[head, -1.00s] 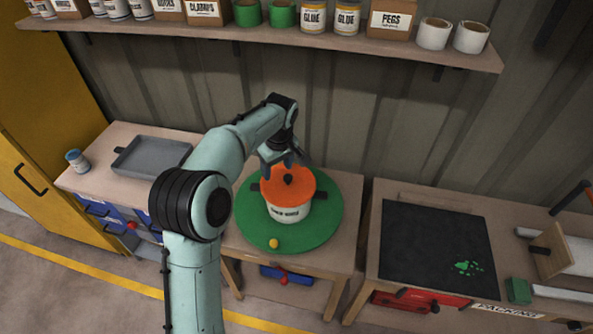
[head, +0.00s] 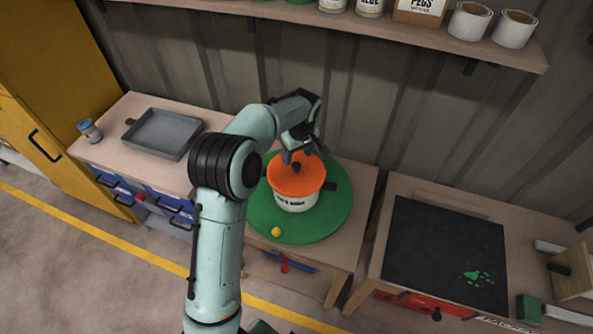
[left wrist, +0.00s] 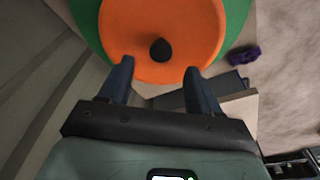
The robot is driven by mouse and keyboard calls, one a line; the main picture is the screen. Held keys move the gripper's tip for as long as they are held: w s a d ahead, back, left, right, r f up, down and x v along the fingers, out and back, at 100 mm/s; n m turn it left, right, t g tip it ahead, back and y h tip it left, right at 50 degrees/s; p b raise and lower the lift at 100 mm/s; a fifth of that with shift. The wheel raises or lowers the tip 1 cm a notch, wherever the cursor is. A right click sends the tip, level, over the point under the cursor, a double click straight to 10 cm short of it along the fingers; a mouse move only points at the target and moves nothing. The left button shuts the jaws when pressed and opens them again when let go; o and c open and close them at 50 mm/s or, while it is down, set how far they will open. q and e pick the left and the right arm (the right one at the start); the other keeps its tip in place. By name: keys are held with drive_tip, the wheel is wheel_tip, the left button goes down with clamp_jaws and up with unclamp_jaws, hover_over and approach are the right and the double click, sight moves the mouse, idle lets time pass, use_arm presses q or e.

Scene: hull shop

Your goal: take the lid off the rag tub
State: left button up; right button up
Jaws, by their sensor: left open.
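The rag tub (head: 296,203) is a white pot with dark lettering and dark side handles. It stands on a round green mat (head: 335,218) on the wooden bench. Its orange lid (head: 283,181) is on it, with a dark round knob (head: 296,167) at the centre. My left gripper (head: 303,156) is open just above the lid's far part, close to the knob. In the left wrist view, the open fingers (left wrist: 158,68) point at the lid (left wrist: 190,30), and the black knob (left wrist: 160,49) lies beyond and between their tips. My right gripper is out of view.
A small yellow ball (head: 276,231) lies on the mat's near edge. A grey tray (head: 160,133) and a small can (head: 89,131) stand on the left bench. A black mat (head: 440,250) covers part of the right bench. A shelf (head: 440,38) runs above.

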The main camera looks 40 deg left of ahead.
sight(296, 164)
use_arm(q)
drive_tip(key=f, duration=0.4)
drive_tip(key=shift+w+a+f, duration=0.1)
drive_tip(key=shift+a+f, duration=0.1)
drive_tip(key=shift+f, duration=0.2)
drive_tip(key=c, duration=1.1)
drive_tip(key=shift+c, duration=0.2)
drive_tip(key=shift+r, duration=0.15)
